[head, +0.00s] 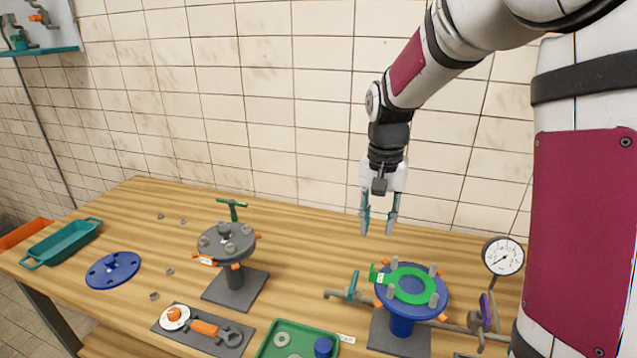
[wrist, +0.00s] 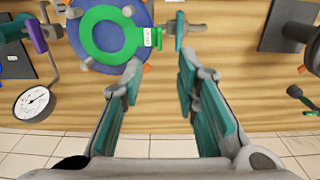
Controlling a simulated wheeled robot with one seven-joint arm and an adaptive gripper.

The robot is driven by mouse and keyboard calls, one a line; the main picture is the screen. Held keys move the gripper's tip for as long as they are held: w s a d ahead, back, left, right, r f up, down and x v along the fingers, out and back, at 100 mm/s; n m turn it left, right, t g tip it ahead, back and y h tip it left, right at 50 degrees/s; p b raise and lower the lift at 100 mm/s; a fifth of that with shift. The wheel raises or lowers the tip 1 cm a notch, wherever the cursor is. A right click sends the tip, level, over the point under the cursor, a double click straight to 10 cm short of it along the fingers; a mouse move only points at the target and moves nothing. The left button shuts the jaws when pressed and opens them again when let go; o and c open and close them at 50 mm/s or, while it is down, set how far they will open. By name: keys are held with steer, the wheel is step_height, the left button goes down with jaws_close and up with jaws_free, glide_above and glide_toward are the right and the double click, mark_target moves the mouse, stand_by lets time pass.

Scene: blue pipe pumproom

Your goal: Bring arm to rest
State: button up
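My gripper (head: 378,222) hangs from my arm above the back of the wooden bench, fingers pointing down. It is open and holds nothing; in the wrist view its two teal fingers (wrist: 160,85) stand apart with bench wood between them. Below and in front of it in the head view is a blue flange on a stand (head: 402,318), with a green ring (head: 412,299) with a tab lying on it among upright bolts. The ring also shows at the top left of the wrist view (wrist: 88,40). My gripper touches none of these.
A grey flange stand (head: 236,285), a blue disc (head: 113,270), a teal tray (head: 66,240), a green tray (head: 268,350) and a tool board (head: 190,338) occupy the bench. A pressure gauge (head: 503,257) stands at right. The tiled wall is behind; the back bench strip is mostly clear.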

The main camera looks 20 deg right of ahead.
steer(key=s+a+r+n+t, duration=0.2)
steer(key=s+a+r+n, duration=0.1)
steer(key=s, duration=0.7)
steer(key=s+a+r+n+t, duration=0.3)
steer(key=s+a+r, duration=0.2)
steer(key=s, duration=0.6)
step_height(320, 180, up, 3)
steer(key=shift+a+f+n+t, duration=0.2)
steer(key=shift+n+t, duration=0.1)
steer(key=shift+n, duration=0.1)
